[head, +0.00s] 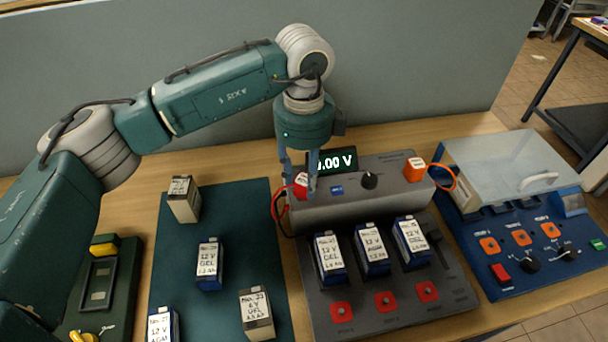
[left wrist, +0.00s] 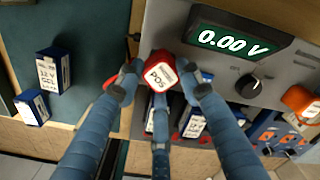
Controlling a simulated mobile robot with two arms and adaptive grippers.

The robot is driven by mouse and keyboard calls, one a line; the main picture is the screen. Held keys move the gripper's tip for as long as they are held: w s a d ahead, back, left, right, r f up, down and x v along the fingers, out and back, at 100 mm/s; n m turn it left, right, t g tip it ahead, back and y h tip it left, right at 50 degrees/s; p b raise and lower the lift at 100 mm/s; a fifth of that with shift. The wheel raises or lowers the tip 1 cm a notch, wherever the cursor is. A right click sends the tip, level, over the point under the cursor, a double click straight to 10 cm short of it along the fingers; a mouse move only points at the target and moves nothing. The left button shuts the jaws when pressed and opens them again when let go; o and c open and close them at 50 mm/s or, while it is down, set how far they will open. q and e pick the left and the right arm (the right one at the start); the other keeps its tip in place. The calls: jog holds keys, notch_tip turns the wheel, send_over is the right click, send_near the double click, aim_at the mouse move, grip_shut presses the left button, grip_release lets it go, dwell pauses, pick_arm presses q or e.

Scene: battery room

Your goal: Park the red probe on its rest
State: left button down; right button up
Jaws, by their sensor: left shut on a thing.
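The red probe (left wrist: 160,75), with a white POS label on its top, is held between the blue fingers of my left gripper (left wrist: 160,97). In the head view the red probe (head: 300,181) shows at the left end of the grey tester (head: 352,203), partly behind a finger of my left gripper (head: 299,188). A red cable hangs from it on the left. The rest is hidden beneath the probe and fingers, so I cannot tell whether the probe touches it. My right gripper is not in view.
The display (head: 332,162) reads 0.00 V. An orange probe (head: 414,169) stands at the tester's right end. Several batteries stand on the green mat (head: 215,209) and in the tester's bays. A blue unit with a clear lid (head: 507,165) is at right.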

aim_at(304, 181)
pick_arm(q)
jog(key=shift+f, duration=0.15)
jog(key=c, duration=1.4)
grip_release()
jog(key=shift+c, duration=0.2)
notch_tip(304, 181, up, 11)
jog(key=p, duration=0.5)
